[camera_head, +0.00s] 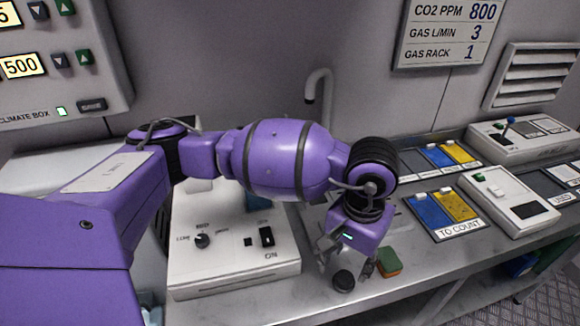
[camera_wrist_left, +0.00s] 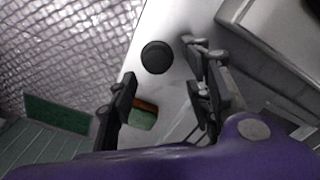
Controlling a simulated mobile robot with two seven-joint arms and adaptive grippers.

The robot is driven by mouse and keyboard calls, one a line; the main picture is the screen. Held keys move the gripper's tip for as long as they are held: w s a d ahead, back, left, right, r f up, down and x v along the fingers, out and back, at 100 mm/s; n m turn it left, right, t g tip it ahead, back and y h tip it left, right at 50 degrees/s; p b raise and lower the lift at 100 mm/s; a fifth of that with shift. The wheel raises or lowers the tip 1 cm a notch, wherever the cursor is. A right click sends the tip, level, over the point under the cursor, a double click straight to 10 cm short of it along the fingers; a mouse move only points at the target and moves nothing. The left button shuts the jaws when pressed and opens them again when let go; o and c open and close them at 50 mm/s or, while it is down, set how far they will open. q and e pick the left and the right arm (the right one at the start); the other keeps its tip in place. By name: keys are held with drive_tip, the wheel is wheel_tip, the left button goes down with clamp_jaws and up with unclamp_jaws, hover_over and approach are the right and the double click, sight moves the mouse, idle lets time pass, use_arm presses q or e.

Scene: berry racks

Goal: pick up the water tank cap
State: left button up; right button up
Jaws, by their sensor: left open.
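A small round black cap (camera_head: 344,281), which I take for the water tank cap, lies on the metal counter near its front edge. It also shows in the left wrist view (camera_wrist_left: 156,57), in line with the gap between the fingertips. My left gripper (camera_head: 347,264) points down just above and behind the cap, open and empty. Its two fingers show apart in the left wrist view (camera_wrist_left: 158,60). I cannot tell the exact height between fingertips and cap. My right gripper is not in view.
A green and orange sponge (camera_head: 389,263) lies right of the cap, close to one finger. A white control box (camera_head: 232,270) with a knob and switch stands to the left. A grey tap (camera_head: 318,88) rises behind my arm. A "TO COUNT" tray (camera_head: 462,229) lies to the right.

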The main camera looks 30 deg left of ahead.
sight(347, 278)
use_arm(q)
drive_tip(key=f, duration=0.3)
drive_tip(key=shift+s+d+f+p, duration=0.3)
drive_tip(key=shift+f, duration=0.55)
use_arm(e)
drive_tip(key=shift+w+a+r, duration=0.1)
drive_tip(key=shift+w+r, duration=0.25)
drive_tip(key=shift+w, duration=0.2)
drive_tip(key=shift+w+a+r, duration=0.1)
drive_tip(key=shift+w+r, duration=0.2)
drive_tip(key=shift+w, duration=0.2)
use_arm(q)
drive_tip(key=c, duration=0.7)
drive_tip(key=shift+w+r, duration=0.1)
drive_tip(key=shift+c, duration=0.2)
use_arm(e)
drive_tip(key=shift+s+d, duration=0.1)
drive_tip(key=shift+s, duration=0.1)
